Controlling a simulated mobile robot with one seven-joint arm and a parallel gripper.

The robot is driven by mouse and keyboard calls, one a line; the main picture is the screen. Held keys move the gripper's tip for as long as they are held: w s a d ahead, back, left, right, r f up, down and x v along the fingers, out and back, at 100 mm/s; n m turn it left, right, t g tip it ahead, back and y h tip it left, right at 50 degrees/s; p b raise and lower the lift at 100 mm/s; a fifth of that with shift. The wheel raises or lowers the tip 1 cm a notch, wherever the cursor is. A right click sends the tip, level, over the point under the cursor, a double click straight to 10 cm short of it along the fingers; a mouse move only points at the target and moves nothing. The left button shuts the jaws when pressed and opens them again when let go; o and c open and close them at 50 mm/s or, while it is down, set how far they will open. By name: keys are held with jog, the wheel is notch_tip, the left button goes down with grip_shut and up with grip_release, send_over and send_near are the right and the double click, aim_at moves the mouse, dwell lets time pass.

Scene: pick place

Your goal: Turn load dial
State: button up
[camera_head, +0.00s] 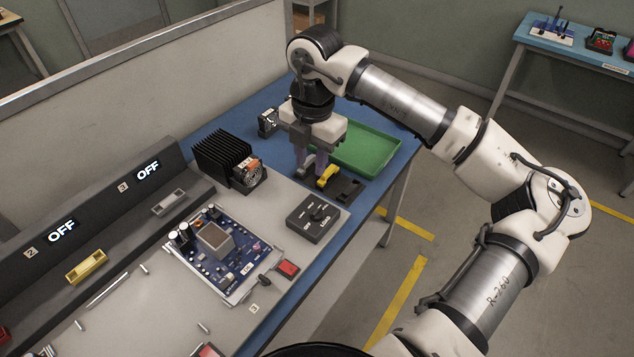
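The load dial is a dark knob (317,213) on a small dark grey box (325,232) with white lettering, at the front right of the light grey work surface. My gripper (313,174) points down behind the box, apart from the dial. Its fingertips are close to a yellow piece (327,177) by a flat black holder (348,189). I cannot tell whether the fingers touch the yellow piece or how far apart they are.
A blue circuit board (240,262) lies left of the dial box. A black finned heatsink unit (226,154) stands behind it. A green tray (372,150) lies behind my gripper. A dark panel (100,225) showing OFF twice runs along the left.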

jog(key=d, duration=0.1)
jog(key=p, duration=0.4)
send_near(317, 209)
jog(key=shift+h, duration=0.3)
jog(key=f, duration=0.8)
jog(key=shift+a, duration=0.3)
grip_shut()
